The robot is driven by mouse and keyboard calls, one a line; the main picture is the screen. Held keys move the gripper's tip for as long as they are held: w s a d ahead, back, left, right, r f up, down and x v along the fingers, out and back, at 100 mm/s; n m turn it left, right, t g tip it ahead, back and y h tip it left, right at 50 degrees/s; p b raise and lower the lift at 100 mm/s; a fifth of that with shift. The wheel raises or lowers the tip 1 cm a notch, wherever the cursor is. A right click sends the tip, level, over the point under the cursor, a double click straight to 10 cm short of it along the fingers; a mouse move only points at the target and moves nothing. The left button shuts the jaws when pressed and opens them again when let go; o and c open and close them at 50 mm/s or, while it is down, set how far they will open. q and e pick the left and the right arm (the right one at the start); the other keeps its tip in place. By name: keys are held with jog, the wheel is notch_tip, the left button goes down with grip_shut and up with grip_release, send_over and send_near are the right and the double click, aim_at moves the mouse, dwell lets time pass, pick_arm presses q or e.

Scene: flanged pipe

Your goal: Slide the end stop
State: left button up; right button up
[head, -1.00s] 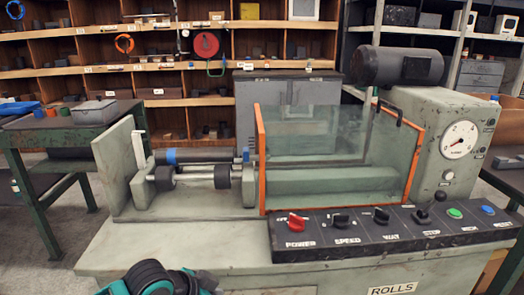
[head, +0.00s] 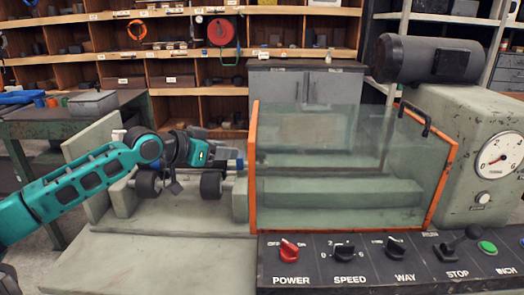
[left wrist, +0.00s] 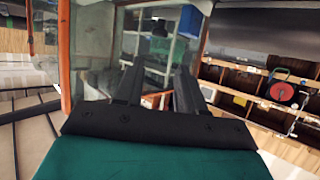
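The machine's left bed (head: 150,260) carries black rollers (head: 211,185) on shafts, in front of an upright grey plate (head: 85,160) at its left end. I cannot tell for sure which part is the end stop. A pale upright piece by the plate and a dark bar with a blue band are mostly hidden behind my arm. My left gripper (head: 222,157) is above and behind the rollers, pointing right toward the guard. In the left wrist view its two dark fingers (left wrist: 159,75) stand apart with nothing seen between them. My right gripper is not in view.
A clear guard with an orange frame (head: 253,190) stands just right of my left gripper. A control panel (head: 385,268) with knobs is in front, and a gauge (head: 500,160) and motor (head: 425,60) are at right. A side table (head: 45,130) is at left.

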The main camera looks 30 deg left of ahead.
pick_arm(q)
jog(key=x, duration=1.2)
jog(key=shift+d+b, duration=0.15)
jog(key=shift+b, duration=0.2)
jog(key=shift+w+f, duration=0.1)
jog(key=shift+w, duration=0.05)
grip_shut()
